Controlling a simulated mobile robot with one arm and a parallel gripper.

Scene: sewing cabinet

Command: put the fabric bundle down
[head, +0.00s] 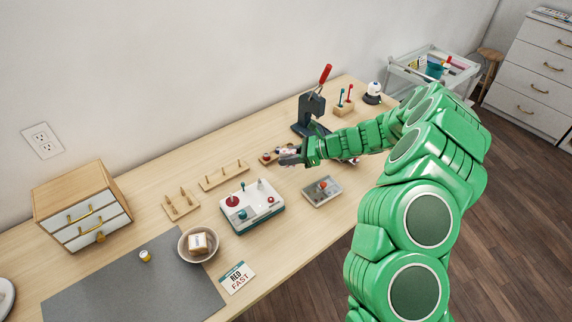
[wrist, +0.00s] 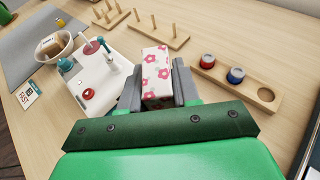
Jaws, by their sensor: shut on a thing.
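The fabric bundle is a small white block with pink flowers (wrist: 156,72). In the wrist view it sits between the two grey fingers of my gripper (wrist: 158,88), which is shut on it. In the head view my gripper (head: 289,157) is over the back middle of the table, and only a small pale part of the bundle (head: 287,150) shows beside the fingers. The bundle appears to be held above the tabletop; its underside is hidden.
A dark press (head: 309,108) and a grey tray (head: 322,192) are near my arm.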

